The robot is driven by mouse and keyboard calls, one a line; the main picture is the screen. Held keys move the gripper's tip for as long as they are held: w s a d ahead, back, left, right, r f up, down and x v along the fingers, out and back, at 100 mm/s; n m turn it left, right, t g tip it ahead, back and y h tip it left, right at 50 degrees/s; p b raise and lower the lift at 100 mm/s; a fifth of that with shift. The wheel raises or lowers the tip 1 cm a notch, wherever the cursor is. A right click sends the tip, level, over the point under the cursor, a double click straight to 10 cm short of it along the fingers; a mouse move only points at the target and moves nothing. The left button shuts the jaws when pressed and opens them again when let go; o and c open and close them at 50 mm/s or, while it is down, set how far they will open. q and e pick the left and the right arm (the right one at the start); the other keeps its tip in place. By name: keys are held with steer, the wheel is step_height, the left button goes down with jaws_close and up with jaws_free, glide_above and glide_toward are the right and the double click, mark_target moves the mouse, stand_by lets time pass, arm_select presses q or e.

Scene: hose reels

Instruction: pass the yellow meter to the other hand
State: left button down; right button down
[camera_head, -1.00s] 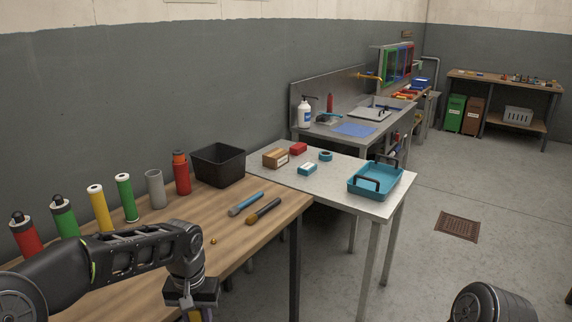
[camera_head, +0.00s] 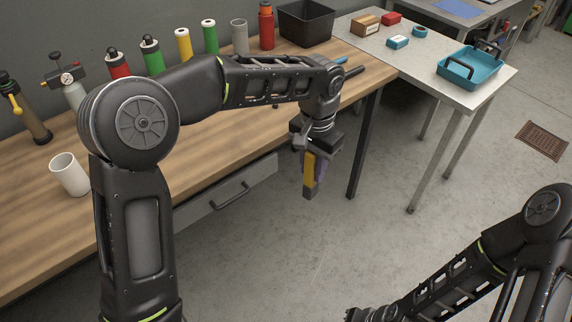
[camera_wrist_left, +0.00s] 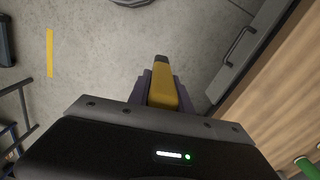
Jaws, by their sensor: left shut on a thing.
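The yellow meter (camera_head: 309,170) is a slim yellow bar with a dark end, pointing downward in the head view. My left gripper (camera_head: 314,182) is shut on it and holds it over open floor, in front of the wooden bench's edge. In the left wrist view the yellow meter (camera_wrist_left: 163,93) sticks out between the two purple-grey fingers of my left gripper (camera_wrist_left: 164,84); its rear part is hidden by the gripper. My right gripper (camera_head: 371,314) shows only in part at the bottom edge of the head view, apart from the meter. Its fingers are cut off.
The wooden bench (camera_head: 215,137) has a drawer with a handle (camera_head: 228,192) close to my left gripper. A white cup (camera_head: 70,174), several cylinders and a black bin (camera_head: 306,24) stand on it. A pale table (camera_head: 436,78) carries a teal tray (camera_head: 470,68). Grey floor lies clear between my arms.

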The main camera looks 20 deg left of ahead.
arm_select(q)
steer(key=d+r+m, duration=0.2)
steer(key=d+m, duration=0.1)
steer(key=d, duration=0.3)
steer(key=shift+d, duration=0.35)
steer(key=shift+s, duration=0.1)
